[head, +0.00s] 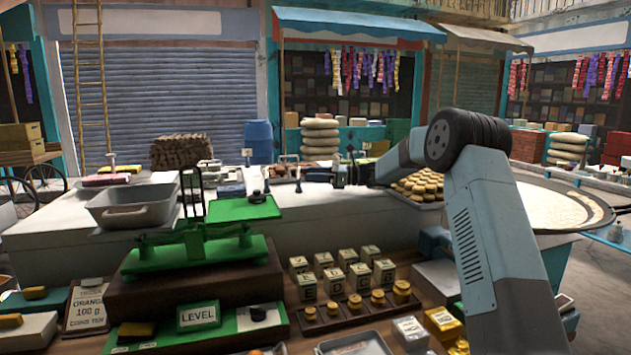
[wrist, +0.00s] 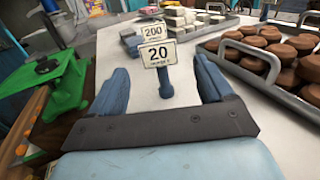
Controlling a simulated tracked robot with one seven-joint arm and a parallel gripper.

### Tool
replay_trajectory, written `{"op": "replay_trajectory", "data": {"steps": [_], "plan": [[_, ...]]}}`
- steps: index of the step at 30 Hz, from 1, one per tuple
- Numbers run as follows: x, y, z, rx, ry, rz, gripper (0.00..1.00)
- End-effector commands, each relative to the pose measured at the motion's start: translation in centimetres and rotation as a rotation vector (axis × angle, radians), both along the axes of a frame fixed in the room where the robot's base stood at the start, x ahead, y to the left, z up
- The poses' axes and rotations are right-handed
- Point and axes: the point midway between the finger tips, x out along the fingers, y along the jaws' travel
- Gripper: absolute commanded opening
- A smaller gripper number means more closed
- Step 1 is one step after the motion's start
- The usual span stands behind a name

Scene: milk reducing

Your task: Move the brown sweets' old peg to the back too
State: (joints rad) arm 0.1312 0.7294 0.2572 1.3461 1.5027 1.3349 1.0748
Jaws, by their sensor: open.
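A price peg (wrist: 155,54) with a white card reading 20 stands on the white counter in the wrist view, its dark blue post below the card. My gripper (wrist: 162,68) is open, with one blue finger on each side of the peg's post and visible gaps between. In the head view my gripper (head: 346,174) is small, over the counter beside the brown sweets, and the peg cannot be made out there. The brown sweets (wrist: 272,48) are round and fill a metal tray at the right in the wrist view; they also show in the head view (head: 418,184).
A second peg (wrist: 152,30) reading 200 stands just behind the first. A tray of pale and green sweets (wrist: 178,22) lies beyond. The green scale (wrist: 62,80) stands at the left. Bare white counter (wrist: 112,48) shows left of the pegs. A wide pan (head: 560,207) is at the right.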

Motion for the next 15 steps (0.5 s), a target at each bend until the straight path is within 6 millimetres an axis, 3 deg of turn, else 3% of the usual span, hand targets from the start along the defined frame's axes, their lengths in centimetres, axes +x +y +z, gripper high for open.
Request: {"op": "replay_trajectory", "data": {"steps": [8, 11, 15], "plan": [[-0.5, -0.2, 0.3, -0.016, -0.014, 0.004, 0.8], [-2.1, 0.1, 1.1, -0.069, -0.055, 0.017, 0.8], [-5.9, 0.3, 2.6, -0.203, -0.161, 0.05, 0.8]]}}
